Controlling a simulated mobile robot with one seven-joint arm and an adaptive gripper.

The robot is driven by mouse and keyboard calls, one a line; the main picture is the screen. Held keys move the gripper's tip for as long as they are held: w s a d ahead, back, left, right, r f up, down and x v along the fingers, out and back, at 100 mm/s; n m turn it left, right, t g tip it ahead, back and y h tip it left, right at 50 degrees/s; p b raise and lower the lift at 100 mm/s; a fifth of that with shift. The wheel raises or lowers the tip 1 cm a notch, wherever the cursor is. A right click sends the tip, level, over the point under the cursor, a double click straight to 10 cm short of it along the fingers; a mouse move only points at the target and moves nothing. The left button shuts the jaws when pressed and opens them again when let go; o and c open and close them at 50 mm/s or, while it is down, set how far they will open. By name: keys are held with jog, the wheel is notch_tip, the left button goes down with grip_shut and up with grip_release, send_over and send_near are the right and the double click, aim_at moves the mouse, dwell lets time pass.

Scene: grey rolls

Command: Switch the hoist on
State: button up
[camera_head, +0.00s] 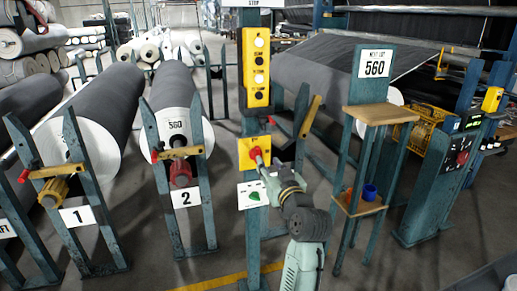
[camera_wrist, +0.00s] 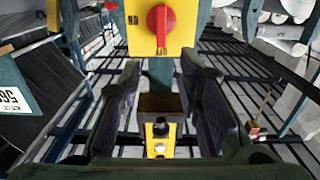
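A yellow switch plate (camera_head: 254,153) with a red rotary knob (camera_head: 257,156) is fixed to the teal post below a yellow button box (camera_head: 257,68). In the wrist view the switch plate (camera_wrist: 183,38) and red knob (camera_wrist: 158,24) are at the top, with small dark labels on the plate. My gripper (camera_head: 267,172) is close in front of the plate and partly covers it. In the wrist view its two dark fingers (camera_wrist: 162,90) are spread apart with nothing held between them. The button box (camera_wrist: 160,132) shows between them. Contact with the knob cannot be told.
A white sign with a green mark (camera_head: 252,194) is below the switch. Numbered stands hold large rolls (camera_head: 172,92) at left. A wooden-shelved stand (camera_head: 383,114) with a blue cup (camera_head: 369,191) and a control post (camera_head: 458,158) are at right.

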aim_at(258, 149)
jog(key=p+x, duration=0.1)
jog(key=x, duration=0.8)
jog(key=shift+w+a, duration=0.15)
jog(key=shift+w, duration=0.1)
grip_shut()
